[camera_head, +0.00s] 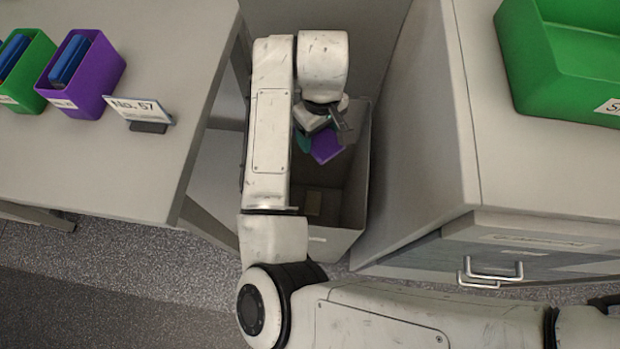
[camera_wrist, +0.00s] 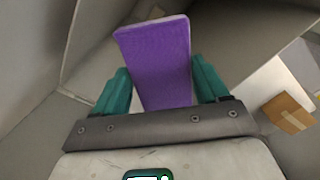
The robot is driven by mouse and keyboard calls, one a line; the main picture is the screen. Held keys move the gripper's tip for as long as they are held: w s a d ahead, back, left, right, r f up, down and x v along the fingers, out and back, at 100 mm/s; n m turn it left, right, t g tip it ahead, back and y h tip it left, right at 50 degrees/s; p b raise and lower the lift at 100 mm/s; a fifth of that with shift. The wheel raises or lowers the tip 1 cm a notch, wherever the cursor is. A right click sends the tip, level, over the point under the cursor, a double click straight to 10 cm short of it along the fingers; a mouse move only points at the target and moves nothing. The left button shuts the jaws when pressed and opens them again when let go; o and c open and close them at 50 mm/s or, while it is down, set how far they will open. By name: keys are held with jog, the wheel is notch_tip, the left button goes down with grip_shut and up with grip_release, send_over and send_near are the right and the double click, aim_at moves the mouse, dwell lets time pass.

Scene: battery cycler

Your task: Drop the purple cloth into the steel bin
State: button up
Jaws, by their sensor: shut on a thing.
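The purple cloth (camera_head: 326,146) is a small flat block shape, held in my gripper (camera_head: 318,140) over the steel bin (camera_head: 357,185) in the head view. In the wrist view the cloth (camera_wrist: 158,60) stands out between the two teal fingers of my gripper (camera_wrist: 162,92), which is shut on it. The bin is a tall grey open-topped box between the table and the cabinet. My arm hides its left side. A small brownish item (camera_head: 314,203) shows low inside the bin in the head view.
A grey table (camera_head: 150,170) at left carries a purple bin (camera_head: 95,88), a green bin (camera_head: 30,75) and a "No. 57" sign (camera_head: 142,110). A grey cabinet (camera_head: 540,170) at right carries a large green bin (camera_head: 560,70). Its drawer handle (camera_head: 490,270) juts out in front.

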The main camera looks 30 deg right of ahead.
jog(key=shift+f+b, duration=1.9)
jog(key=shift+f, duration=0.15)
jog(key=o, duration=1)
jog(key=shift+o, duration=0.2)
jog(key=shift+r, duration=0.15)
notch_tip(320, 180, up, 11)
jog(key=shift+a+f+p, duration=0.1)
jog(key=shift+f+p, duration=0.1)
jog(key=shift+p, duration=0.85)
jog(key=shift+r, duration=0.1)
